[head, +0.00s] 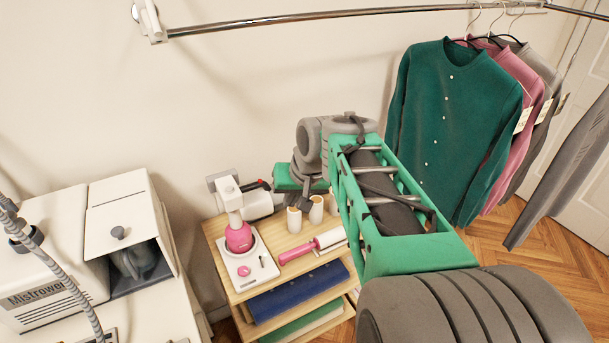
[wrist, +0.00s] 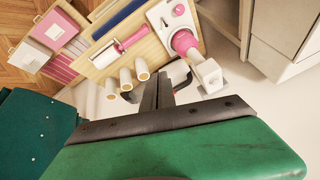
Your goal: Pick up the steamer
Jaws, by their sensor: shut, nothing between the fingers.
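A pink and white upright device, which looks like the steamer (head: 238,238), stands on a white base at the left of the wooden shelf's top. Its white head points up. In the wrist view the steamer (wrist: 184,42) is at the upper right, with its white head nearest the camera. My gripper (wrist: 158,78) is shut and empty, its dark fingers together. In the head view my gripper (head: 298,203) hangs over the back of the shelf, to the right of the steamer and apart from it. My arm hides part of the shelf's right side.
White machines (head: 128,215) stand at left. A clothes rail (head: 300,17) runs overhead, with a green cardigan (head: 437,125) at right.

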